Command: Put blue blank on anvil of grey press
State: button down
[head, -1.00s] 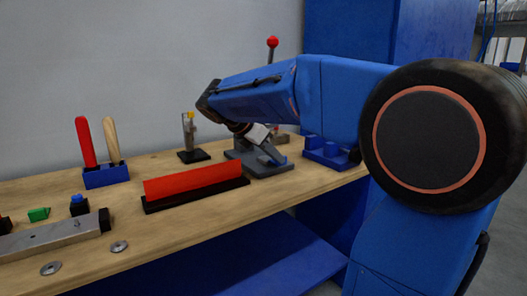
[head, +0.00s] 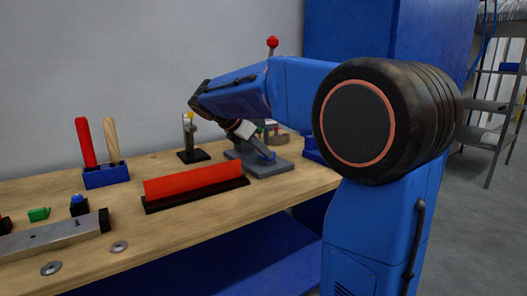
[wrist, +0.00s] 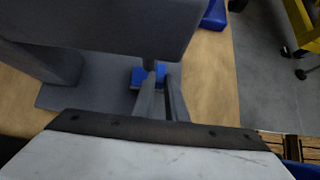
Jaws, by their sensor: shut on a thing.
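The grey press has a flat base (head: 272,168) on the bench and a lever with a red knob (head: 272,41). In the wrist view its dark grey head (wrist: 110,25) spans the upper left, above its base plate (wrist: 75,92). My gripper (head: 263,152) reaches in low over the base. In the wrist view its two narrow fingers (wrist: 159,82) point under the head and are shut on the blue blank (wrist: 145,76). The blank also shows small in the head view (head: 267,157). The head and fingers hide the anvil and any contact with it.
A red bar on a black base (head: 195,181) lies left of the press. A small fixture on a black foot (head: 192,155) stands behind. A blue block (head: 312,150) is partly hidden by my arm at right. A blue holder (head: 106,177) with two handles stands left.

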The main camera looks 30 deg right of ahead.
jog(key=c, duration=1.8)
grip_release()
jog(key=shift+f, duration=0.1)
jog(key=shift+a+r, duration=0.2)
jog(key=shift+r, duration=0.15)
jog(key=v, duration=1.1)
jog(key=shift+a+r, duration=0.15)
jog(key=shift+s, duration=0.1)
